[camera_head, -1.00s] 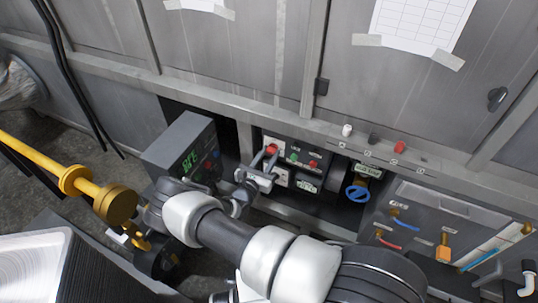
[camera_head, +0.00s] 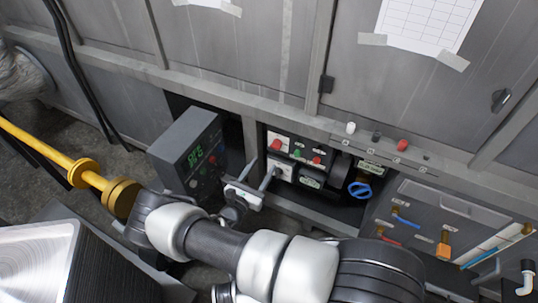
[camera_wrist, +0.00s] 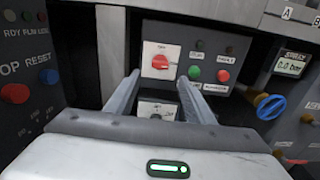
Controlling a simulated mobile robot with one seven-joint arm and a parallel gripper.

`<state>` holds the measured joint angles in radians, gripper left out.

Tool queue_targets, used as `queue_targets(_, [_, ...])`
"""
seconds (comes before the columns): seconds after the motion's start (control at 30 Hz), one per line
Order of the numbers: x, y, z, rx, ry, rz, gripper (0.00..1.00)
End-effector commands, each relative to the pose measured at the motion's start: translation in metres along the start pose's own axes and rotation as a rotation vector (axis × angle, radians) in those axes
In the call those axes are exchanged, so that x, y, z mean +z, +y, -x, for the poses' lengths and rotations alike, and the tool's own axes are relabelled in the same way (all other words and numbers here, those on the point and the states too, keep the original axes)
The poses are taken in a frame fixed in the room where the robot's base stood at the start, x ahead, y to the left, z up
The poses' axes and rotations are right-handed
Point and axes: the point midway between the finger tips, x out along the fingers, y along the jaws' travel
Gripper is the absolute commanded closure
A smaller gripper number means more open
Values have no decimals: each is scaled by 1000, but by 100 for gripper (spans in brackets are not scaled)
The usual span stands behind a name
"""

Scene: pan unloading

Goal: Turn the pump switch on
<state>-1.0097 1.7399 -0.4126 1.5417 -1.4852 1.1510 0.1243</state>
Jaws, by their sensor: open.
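A red rotary switch (camera_head: 276,144) on a white plate sits at the upper left of the dark control panel; it also shows in the wrist view (camera_wrist: 160,62). I cannot read a label naming it as the pump switch. A second white plate with a dark knob (camera_wrist: 157,112) is below it, partly hidden by my gripper. My gripper (camera_head: 262,170) is open and empty, its fingers pointing at the panel. In the wrist view the fingertips (camera_wrist: 159,80) straddle the area just below the red switch, apart from it.
A green button (camera_wrist: 195,73) and a red button (camera_wrist: 223,76) are right of the switch. A gauge reading 0.0 bar (camera_wrist: 289,64) and a blue valve handle (camera_wrist: 271,107) are farther right.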

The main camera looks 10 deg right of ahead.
Motion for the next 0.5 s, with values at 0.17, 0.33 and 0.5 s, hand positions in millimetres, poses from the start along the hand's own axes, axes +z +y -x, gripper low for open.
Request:
queue_targets(0.17, [1, 1, 42, 3, 1, 1, 52])
queue_targets(0.33, [0, 1, 68, 2, 1, 0, 52])
queue_targets(0.5, [0, 0, 78, 1, -1, 0, 52])
